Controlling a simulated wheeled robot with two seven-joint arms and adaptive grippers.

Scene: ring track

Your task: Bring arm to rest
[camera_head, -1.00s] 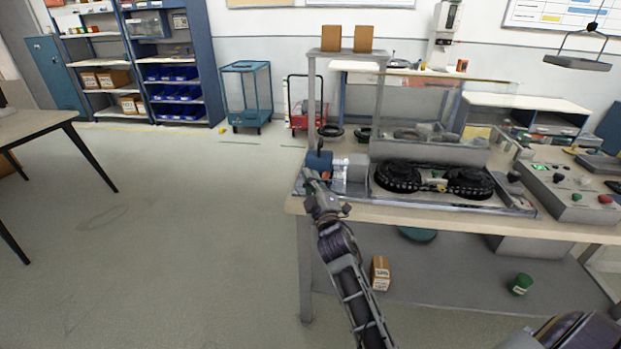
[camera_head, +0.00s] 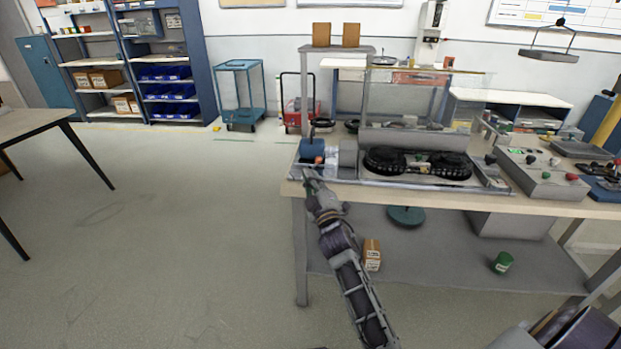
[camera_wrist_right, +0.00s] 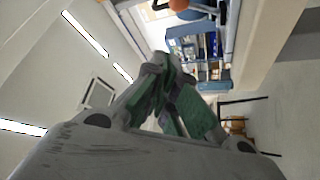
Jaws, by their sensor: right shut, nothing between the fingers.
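My right gripper (camera_head: 308,178) is at the near left corner of the workbench (camera_head: 440,202), just in front of a blue motor-like part (camera_head: 312,149) on the ring track machine. Its arm reaches up from the bottom of the head view. In the right wrist view my gripper (camera_wrist_right: 168,88) has its green-padded fingers closed together with nothing held between them. Whether it touches the bench cannot be told. My left gripper is not in view.
Two black ring tracks (camera_head: 418,163) lie on the bench, with a control box (camera_head: 545,178) at right. A cardboard box (camera_head: 372,254) and a green can (camera_head: 502,262) are below. The floor at left is clear up to a table (camera_head: 35,122).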

